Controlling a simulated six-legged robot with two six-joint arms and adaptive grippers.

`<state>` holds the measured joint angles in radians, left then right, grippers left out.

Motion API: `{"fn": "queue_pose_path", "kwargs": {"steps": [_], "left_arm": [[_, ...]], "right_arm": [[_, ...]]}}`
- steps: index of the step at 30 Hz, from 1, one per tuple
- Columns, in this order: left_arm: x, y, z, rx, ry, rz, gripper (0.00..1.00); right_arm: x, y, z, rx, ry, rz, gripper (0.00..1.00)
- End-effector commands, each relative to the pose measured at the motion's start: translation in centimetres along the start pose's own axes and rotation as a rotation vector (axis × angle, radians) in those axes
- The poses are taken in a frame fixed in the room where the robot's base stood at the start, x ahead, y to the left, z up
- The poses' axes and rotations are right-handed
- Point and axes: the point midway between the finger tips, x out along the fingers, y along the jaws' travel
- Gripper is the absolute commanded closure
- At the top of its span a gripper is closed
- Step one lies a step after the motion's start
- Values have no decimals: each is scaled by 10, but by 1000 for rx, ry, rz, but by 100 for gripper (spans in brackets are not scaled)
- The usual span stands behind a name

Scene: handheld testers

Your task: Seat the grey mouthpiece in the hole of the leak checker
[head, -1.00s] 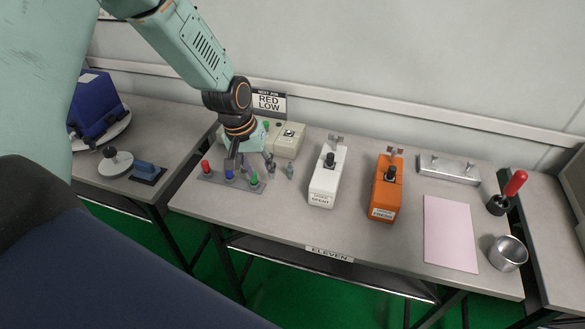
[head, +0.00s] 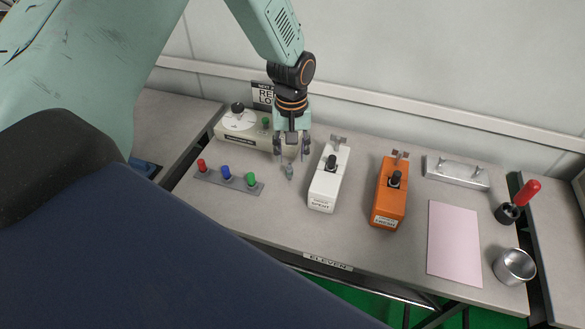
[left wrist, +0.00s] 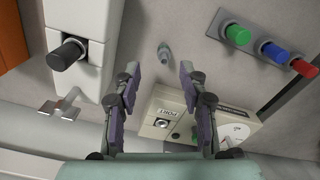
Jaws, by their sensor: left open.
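The grey mouthpiece (head: 289,172) is a small piece on the table between the peg strip and the white tester. It also shows in the left wrist view (left wrist: 165,54), apart from the fingers and just beyond their tips. My left gripper (head: 292,152) points down with its fingers spread, empty, close above and behind the mouthpiece. The cream leak checker (head: 228,134), with a white dial and a green knob, stands behind the mouthpiece. The gripper hides part of its right end in the head view. The left wrist view shows its port (left wrist: 162,123) by a PORT label.
A grey strip (head: 212,179) with red, blue and green pegs lies in front of the leak checker. A white tester (head: 325,190) and an orange tester (head: 388,205) stand to the right. Farther right are a pink sheet (head: 453,240) and a metal cup (head: 514,266).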

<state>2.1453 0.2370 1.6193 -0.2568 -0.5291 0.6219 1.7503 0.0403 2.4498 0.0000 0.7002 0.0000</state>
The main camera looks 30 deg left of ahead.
Motion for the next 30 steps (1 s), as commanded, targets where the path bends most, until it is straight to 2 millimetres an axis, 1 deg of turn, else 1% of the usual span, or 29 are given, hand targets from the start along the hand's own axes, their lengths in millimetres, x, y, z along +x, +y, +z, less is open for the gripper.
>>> {"fn": "queue_pose_path", "kwargs": {"steps": [1, 5, 12, 15, 23, 26, 30], "left_arm": [[8, -1, 1, 0, -1, -1, 57], [21, -3, 2, 0, -1, 0, 57], [56, -6, 3, 2, 0, 0, 57], [64, -6, 2, 2, 1, 0, 57], [66, -4, 0, 4, 2, 1, 57], [66, -4, -1, 4, 2, 1, 64], [66, -4, 0, 4, 2, 1, 76]], "right_arm": [[2, 0, 0, 0, -1, 0, 60], [4, 0, 0, 0, -1, 0, 60], [9, 0, 0, 0, -1, 0, 60], [11, 0, 0, 0, -1, 0, 60], [10, 0, 0, 0, -1, 0, 60], [10, 0, 0, 0, -1, 0, 60], [10, 0, 0, 0, -1, 0, 60]]}}
